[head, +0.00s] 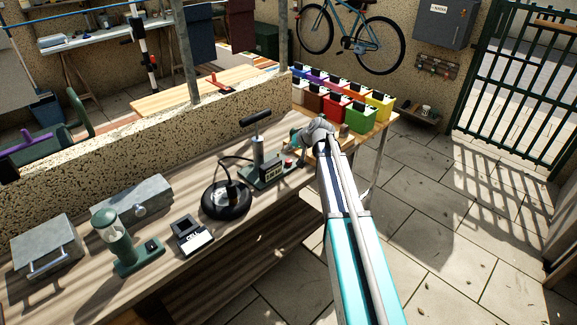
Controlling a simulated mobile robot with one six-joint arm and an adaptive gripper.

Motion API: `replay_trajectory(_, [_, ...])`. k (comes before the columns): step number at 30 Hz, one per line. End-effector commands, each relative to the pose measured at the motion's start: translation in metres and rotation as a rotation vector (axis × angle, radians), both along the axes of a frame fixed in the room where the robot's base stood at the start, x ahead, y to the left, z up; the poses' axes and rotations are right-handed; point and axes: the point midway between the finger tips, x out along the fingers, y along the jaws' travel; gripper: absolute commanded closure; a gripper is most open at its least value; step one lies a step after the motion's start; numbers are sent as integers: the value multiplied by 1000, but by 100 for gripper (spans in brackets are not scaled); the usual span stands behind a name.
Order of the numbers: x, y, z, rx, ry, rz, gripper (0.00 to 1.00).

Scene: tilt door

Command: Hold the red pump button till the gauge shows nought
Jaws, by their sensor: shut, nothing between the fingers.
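A green-based pump (256,150) with an upright cylinder and a black T-handle stands on the wooden bench. Its red button (288,163) shows at the right end of the base. A small dark box with a pale display, which looks like the gauge (271,172), sits in front of the cylinder; its reading is too small to tell. A black hose runs from the pump to a black tyre or ring (227,199). My gripper (297,139) is shut and empty, above and slightly right of the red button, apart from it in the picture; its fingertips are small and partly unclear.
On the bench stand a black device with a white label (193,236), a green lantern-like device (124,243), and grey boxes (47,247). A speckled wall (120,150) runs behind the bench. Coloured bins (333,107) stand beyond my gripper. Paved floor at right is clear.

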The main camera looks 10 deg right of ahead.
Motion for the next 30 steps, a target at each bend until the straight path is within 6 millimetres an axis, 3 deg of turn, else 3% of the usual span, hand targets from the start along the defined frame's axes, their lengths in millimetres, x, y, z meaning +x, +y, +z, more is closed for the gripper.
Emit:
replay_trajectory(3, [0, 0, -14, 0, 0, 0, 100])
replay_trajectory(10, [0, 0, -27, 0, 0, 0, 100])
replay_trajectory(30, [0, 0, -30, 0, 0, 0, 100])
